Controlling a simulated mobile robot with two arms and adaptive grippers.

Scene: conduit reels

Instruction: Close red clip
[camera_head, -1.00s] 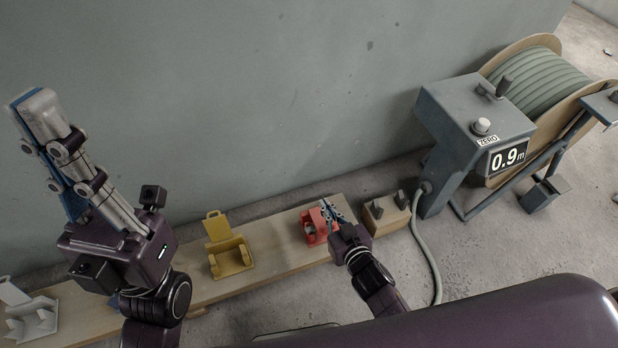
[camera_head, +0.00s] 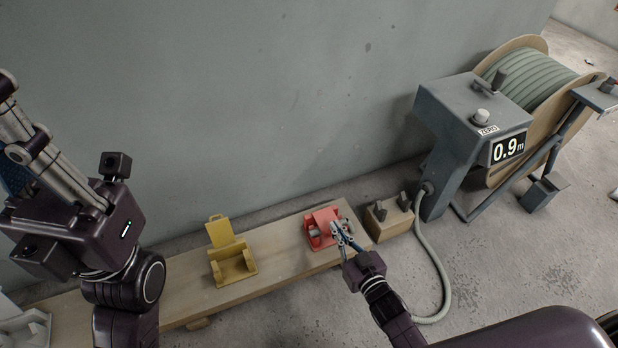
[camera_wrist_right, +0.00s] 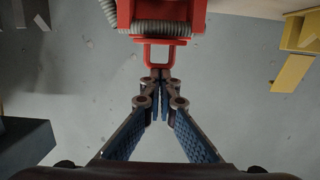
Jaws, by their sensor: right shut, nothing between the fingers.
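The red clip (camera_head: 322,219) sits near the right end of the wooden board, with a short piece of grey conduit (camera_head: 313,233) in it. Its red flap leans over the middle of the clip; I cannot tell whether it is latched. My right gripper (camera_head: 339,229) is shut and empty at the clip's front right side. In the right wrist view the shut fingertips (camera_wrist_right: 160,77) are at the lower end of the red loop (camera_wrist_right: 160,54); contact is unclear. My left gripper (camera_head: 25,140) is at the far left, its tips cut off by the frame.
A yellow clip (camera_head: 233,266) with its flap raised stands on the board (camera_head: 285,260), left of the red one. A pale clip (camera_head: 22,325) is partly visible bottom left. A wooden block (camera_head: 389,221), a grey meter (camera_head: 470,110) reading 0.9 m and a conduit reel (camera_head: 525,75) are on the right.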

